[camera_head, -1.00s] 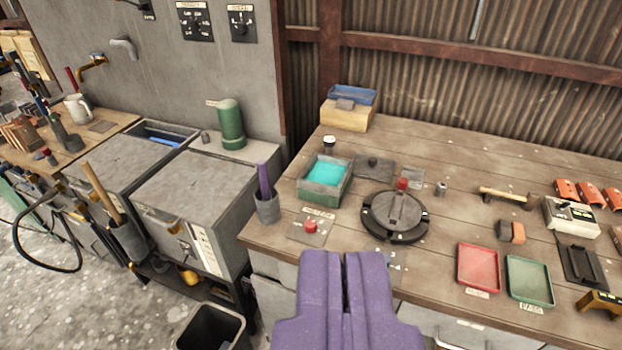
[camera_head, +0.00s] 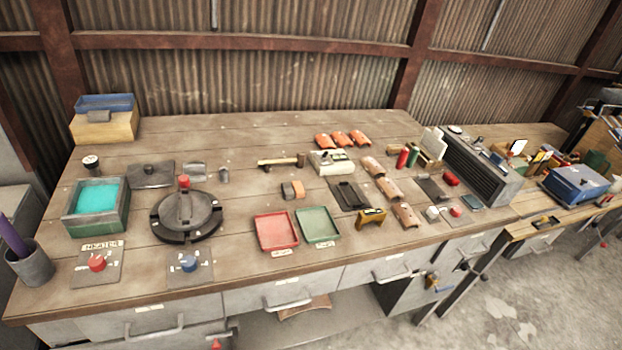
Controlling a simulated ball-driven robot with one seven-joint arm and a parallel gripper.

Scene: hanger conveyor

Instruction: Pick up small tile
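Several curved tiles lie on the wooden workbench (camera_head: 230,145). A row of orange tiles (camera_head: 340,139) is at the back, right of centre. A slanting row of duller brown-orange tiles (camera_head: 387,188) lies in front and to the right of them. I cannot tell which one is the small tile. My gripper is out of view.
A red tray (camera_head: 275,232) and a green tray (camera_head: 318,225) lie near the front edge. A dark round turntable (camera_head: 187,215), a box with turquoise contents (camera_head: 97,203) and two button panels are left. A grey vented unit (camera_head: 480,167) stands right. The bench's back middle is clear.

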